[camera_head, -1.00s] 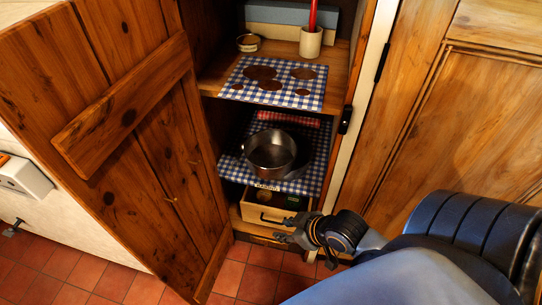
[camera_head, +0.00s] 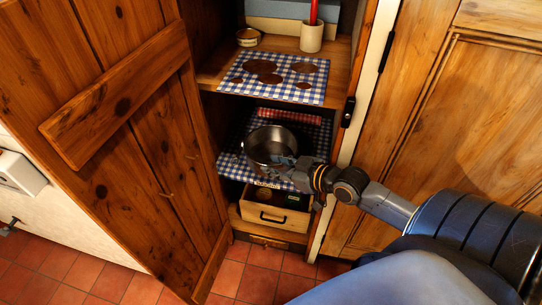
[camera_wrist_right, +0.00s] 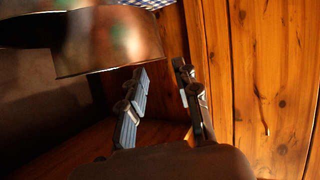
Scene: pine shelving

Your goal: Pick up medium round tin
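A round, shiny metal tin (camera_head: 270,147) stands open side up on the checked cloth of the middle shelf. Whether anything is nested in it I cannot tell. A much smaller, shallow round tin (camera_head: 248,37) sits on the shelf above. My right gripper (camera_head: 299,174) is at the front right of the metal tin, close to its lower wall. In the right wrist view the metal tin (camera_wrist_right: 100,45) is large at upper left, and the right gripper (camera_wrist_right: 160,95) has its two fingers apart with nothing between them. My left gripper is not in view.
A drawer (camera_head: 275,216) stands pulled out below the middle shelf. The wooden door (camera_head: 130,120) is open at left. The upper shelf holds a cloth (camera_head: 300,93) with brown round marks and a white pot (camera_head: 311,37) with a red item.

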